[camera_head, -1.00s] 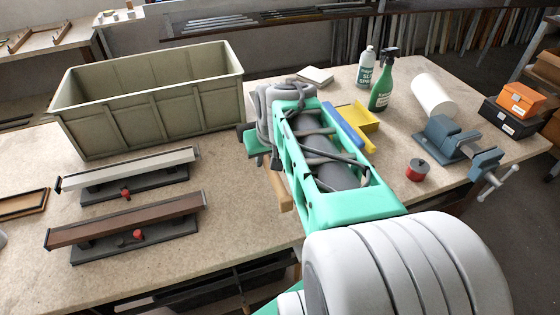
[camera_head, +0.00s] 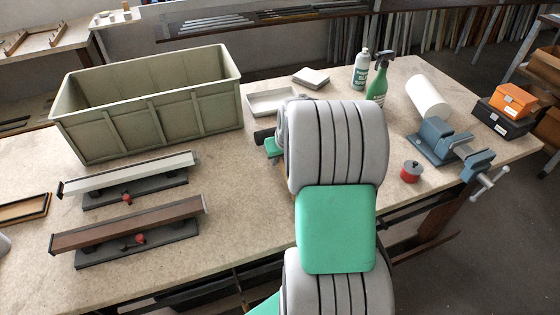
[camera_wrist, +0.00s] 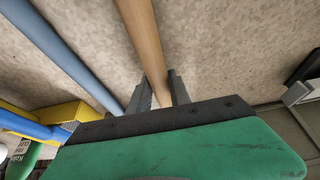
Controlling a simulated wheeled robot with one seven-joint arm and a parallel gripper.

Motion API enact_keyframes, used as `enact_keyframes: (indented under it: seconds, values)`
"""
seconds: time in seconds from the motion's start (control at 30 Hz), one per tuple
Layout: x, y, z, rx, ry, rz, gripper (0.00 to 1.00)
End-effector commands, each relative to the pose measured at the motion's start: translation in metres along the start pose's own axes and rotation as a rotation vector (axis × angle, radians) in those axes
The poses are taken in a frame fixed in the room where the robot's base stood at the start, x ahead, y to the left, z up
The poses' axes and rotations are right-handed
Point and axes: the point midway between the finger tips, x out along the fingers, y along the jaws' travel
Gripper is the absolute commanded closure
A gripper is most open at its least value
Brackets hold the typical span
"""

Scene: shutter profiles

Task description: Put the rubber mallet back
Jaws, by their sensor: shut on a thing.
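In the wrist view my gripper (camera_wrist: 158,92) is shut on a light wooden handle (camera_wrist: 143,35), which fits the rubber mallet. The handle runs up out of the top of the picture, so the mallet's head is out of view. The bench surface shows behind it; I cannot tell whether the mallet touches it. In the head view my arm hides the gripper's fingers and the mallet, and only a small dark and green part of the gripper end shows at the arm's left side.
A large olive crate (camera_head: 150,125) stands at the back left, with two profiles (camera_head: 130,178) on stands before it. A shallow white tray (camera_head: 272,101) lies behind my arm. Bottles (camera_head: 362,70), a vise (camera_head: 440,142) and a red tin (camera_head: 411,171) stand right. A blue-grey bar (camera_wrist: 62,50) lies beside the handle.

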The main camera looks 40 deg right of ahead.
Motion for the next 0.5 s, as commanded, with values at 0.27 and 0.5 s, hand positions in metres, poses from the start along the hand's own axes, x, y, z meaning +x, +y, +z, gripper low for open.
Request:
enact_keyframes:
  seconds: [0.27, 0.5]
  values:
    - [0.015, 0.0, 0.006, 0.0, 0.002, 0.001, 1.0]
    - [0.018, -0.001, 0.009, 0.0, -0.001, 0.0, 0.7]
